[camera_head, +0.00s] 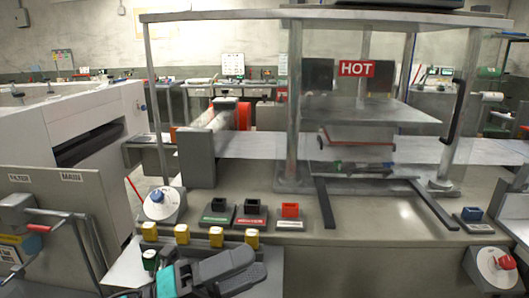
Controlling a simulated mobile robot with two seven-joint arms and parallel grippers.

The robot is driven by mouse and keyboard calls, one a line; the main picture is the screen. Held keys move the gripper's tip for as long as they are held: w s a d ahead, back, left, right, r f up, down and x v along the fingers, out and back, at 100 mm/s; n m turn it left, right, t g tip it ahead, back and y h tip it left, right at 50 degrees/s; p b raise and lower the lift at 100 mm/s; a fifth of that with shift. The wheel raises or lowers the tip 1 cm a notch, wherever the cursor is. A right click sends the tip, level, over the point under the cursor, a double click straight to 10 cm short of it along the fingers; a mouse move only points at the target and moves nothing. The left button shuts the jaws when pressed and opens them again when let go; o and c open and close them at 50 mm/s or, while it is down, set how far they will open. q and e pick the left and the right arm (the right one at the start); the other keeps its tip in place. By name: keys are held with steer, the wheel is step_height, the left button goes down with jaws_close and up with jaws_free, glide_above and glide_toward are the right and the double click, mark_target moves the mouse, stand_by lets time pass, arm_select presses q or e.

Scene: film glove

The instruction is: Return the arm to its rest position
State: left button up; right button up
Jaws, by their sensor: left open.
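My left gripper (246,267) is low in the head view, left of centre, in front of the grey machine bench (370,245). It is grey and black, and my arm behind it has a teal part. It is open, and I see nothing held in it. It is near several yellow-topped pieces (216,237) along the edge of a lower grey ledge. A small green and white piece (149,260) stands just left of it. My right gripper is not in view.
A glass-sided press with a HOT sign (357,68) stands on the bench. Small dark holders (251,214) and one red-topped holder (290,211) line its front left. A filter panel (45,225) is at the left.

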arm_select(q)
steer(key=w+a+f+n+t+y, duration=0.1)
steer(key=a+f+n+t+y, duration=0.55)
steer(key=n, duration=0.65)
steer(key=w+a+f+n+t+y, duration=0.1)
steer(key=a+f+n+t+y, duration=0.2)
steer(key=f+n+t+y, duration=0.55)
steer(key=s+a+f+n+g+y, duration=0.2)
steer(key=s+f+n+g, duration=0.2)
steer(key=f, duration=0.4)
steer(key=s+a+f+n+g+y+p, duration=0.1)
steer(key=s+a+f+n+g+y, duration=0.1)
steer(key=s+f+n+g, duration=0.3)
step_height(320, 180, down, 3)
steer(key=s+a+n, duration=0.1)
steer(key=s+n, duration=0.1)
steer(key=n, duration=0.2)
steer(key=shift+y, duration=0.3)
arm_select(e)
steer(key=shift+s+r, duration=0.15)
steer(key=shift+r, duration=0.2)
arm_select(q)
steer(key=shift+w, duration=0.1)
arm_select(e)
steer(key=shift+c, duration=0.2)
